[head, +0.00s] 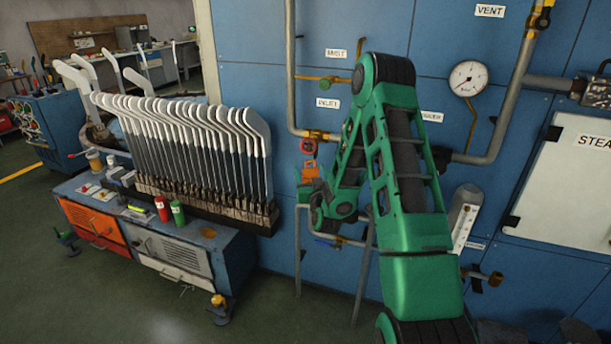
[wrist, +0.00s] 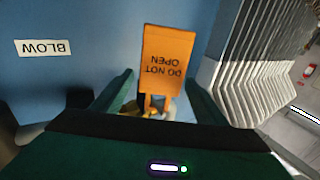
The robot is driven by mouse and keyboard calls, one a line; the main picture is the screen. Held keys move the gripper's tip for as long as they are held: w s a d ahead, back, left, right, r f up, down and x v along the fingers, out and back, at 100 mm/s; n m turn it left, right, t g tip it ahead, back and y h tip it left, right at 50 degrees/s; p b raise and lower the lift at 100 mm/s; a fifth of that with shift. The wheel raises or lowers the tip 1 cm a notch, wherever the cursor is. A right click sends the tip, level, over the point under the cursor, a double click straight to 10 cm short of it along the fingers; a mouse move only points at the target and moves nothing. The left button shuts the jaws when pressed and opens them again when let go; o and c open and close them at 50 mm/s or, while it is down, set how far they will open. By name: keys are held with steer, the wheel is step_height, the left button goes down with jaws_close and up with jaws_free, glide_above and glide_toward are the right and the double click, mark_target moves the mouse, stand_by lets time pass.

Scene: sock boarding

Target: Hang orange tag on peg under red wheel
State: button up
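The red wheel (head: 308,146) is on the blue panel, left of my arm in the head view. The orange tag (head: 310,168) is upright just below it. In the wrist view the tag (wrist: 168,55) shows face on, its "DO NOT OPEN" text upside down. The fingers of my gripper (wrist: 160,78) stand apart on either side of the tag, with a gap showing on the left. A narrow orange part of the tag runs down to brass-coloured parts partly hidden by my gripper. The peg is not clear, so I cannot tell whether the tag rests on it.
Pipes (head: 290,70) run down the panel around the wheel. A rack of white-topped sock boards (head: 185,135) stands on a cabinet to the left and shows close by at right in the wrist view (wrist: 260,75). A pressure gauge (head: 467,78) is at right.

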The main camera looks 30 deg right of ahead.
steer(key=shift+s, duration=0.15)
steer(key=v, duration=1)
steer(key=shift+s+a, duration=0.15)
steer(key=shift+f, duration=0.1)
steer(key=s+a+r+g+y, duration=0.2)
steer(key=s+g, duration=0.3)
steer(key=s, duration=0.7)
steer(key=s+a+r+m+g+y, duration=0.1)
steer(key=s+r+g, duration=0.4)
steer(key=s, duration=0.8)
steer(key=s+a+r+m+g+y, duration=0.1)
steer(key=s+a+r+g+y, duration=0.2)
steer(key=s+g, duration=0.4)
steer(key=s+y, duration=0.1)
steer(key=s, duration=0.5)
steer(key=shift+a+r, duration=0.3)
steer(key=shift+a, duration=0.1)
